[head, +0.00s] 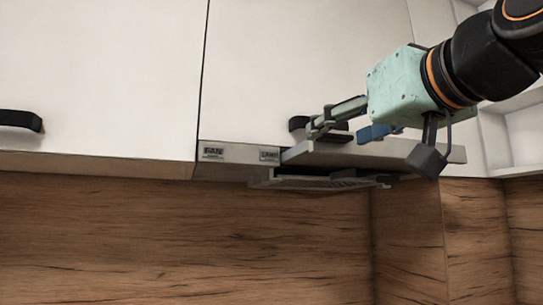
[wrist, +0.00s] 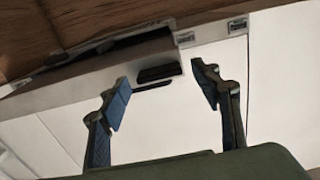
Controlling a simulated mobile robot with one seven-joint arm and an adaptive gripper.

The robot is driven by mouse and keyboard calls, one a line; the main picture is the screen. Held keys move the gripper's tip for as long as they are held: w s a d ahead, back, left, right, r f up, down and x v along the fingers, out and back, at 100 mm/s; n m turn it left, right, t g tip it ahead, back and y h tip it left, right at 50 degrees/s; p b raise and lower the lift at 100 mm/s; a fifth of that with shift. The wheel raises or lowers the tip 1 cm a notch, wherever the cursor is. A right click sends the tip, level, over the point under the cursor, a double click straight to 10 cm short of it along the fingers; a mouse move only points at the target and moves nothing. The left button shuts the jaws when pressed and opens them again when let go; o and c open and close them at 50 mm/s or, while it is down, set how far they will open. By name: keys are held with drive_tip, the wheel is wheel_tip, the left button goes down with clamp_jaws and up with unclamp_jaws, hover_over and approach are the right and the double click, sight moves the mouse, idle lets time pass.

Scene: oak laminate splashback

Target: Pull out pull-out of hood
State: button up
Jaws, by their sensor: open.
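The pull-out of the hood (head: 415,152) is a flat light-grey slab under the wall cabinet, jutting out from it in the head view. In the wrist view the pull-out (wrist: 60,88) is a pale strip at the upper left. My gripper (head: 342,129) is open and empty, close above the slab in the head view. I cannot tell whether a finger touches the slab. In the wrist view my gripper (wrist: 160,73) has two blue-padded fingers spread wide, with nothing between the pads. My gripper hides part of the slab's upper edge.
A fixed hood panel marked FAN and LAMP (head: 240,153) is left of the pull-out. A dark cabinet handle (head: 300,124) sits just behind my fingers; it shows in the wrist view (wrist: 159,73). Another handle (head: 20,121) is far left. The wooden splashback (head: 180,240) is below; open shelves (head: 522,130) are right.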

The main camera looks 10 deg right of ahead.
drive_tip(key=s+d, duration=0.2)
drive_tip(key=s, duration=0.9)
drive_tip(key=shift+f, duration=0.1)
drive_tip(key=w+a+f+g+h, duration=0.1)
drive_tip(key=w+a+f+g, duration=0.15)
drive_tip(key=f, duration=0.65)
drive_tip(key=w+a+f+m+g, duration=0.15)
drive_tip(key=w+f, duration=0.25)
drive_tip(key=f, duration=0.5)
drive_tip(key=w+a+f+g+h, duration=0.1)
drive_tip(key=w+f+g, duration=0.15)
drive_tip(key=f, duration=0.65)
drive_tip(key=s+f+g+h, duration=0.1)
drive_tip(key=s+f+g, duration=0.2)
drive_tip(key=f, duration=1.1)
drive_tip(key=s+f+g, duration=0.3)
drive_tip(key=s+f, duration=0.1)
drive_tip(key=f, duration=1)
wheel_tip(320, 180, up, 19)
drive_tip(key=p, duration=1.9)
drive_tip(key=shift+w+m, duration=0.35)
